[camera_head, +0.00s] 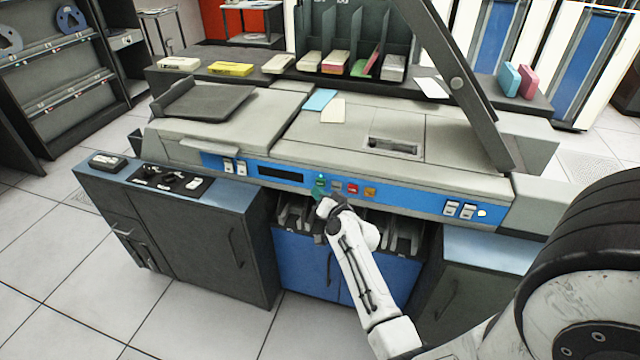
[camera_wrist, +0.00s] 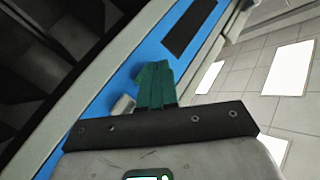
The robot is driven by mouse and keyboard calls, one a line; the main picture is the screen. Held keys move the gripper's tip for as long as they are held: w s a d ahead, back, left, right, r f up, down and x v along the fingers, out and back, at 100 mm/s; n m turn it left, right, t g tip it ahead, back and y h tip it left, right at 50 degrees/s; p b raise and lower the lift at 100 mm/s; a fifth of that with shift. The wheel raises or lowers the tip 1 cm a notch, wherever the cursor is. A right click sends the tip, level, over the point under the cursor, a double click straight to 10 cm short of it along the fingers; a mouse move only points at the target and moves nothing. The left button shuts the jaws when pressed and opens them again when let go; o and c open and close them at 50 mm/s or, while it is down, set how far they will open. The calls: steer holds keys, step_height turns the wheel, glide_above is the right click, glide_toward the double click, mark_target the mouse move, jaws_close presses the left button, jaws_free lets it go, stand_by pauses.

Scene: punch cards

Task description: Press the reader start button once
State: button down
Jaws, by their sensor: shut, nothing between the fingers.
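The card reader's blue control panel (camera_head: 410,200) runs along the machine's front edge. A row of buttons sits on it: a grey button (camera_head: 336,187), a red button (camera_head: 353,189) and an orange button (camera_head: 370,192). My gripper (camera_head: 320,182) has teal fingers and is at the left end of this row, in front of the panel. In the wrist view the gripper (camera_wrist: 155,80) is shut and empty, its tips over the blue strip (camera_wrist: 125,80). A grey button (camera_wrist: 123,106) shows beside the fingers. Any button behind the fingers is hidden; I cannot tell whether they touch it.
A dark display (camera_head: 281,174) and white switches (camera_head: 235,166) are left of the fingers; more white switches (camera_head: 459,209) are at the right end. A raised dark cover (camera_head: 455,85) stands over the machine's right side. Cards (camera_head: 332,110) lie on its top.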

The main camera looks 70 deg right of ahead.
steer(key=shift+a, duration=0.1)
steer(key=a+p, duration=0.4)
steer(key=shift+s+a, duration=0.2)
steer(key=shift+a, duration=0.2)
stand_by(0.8)
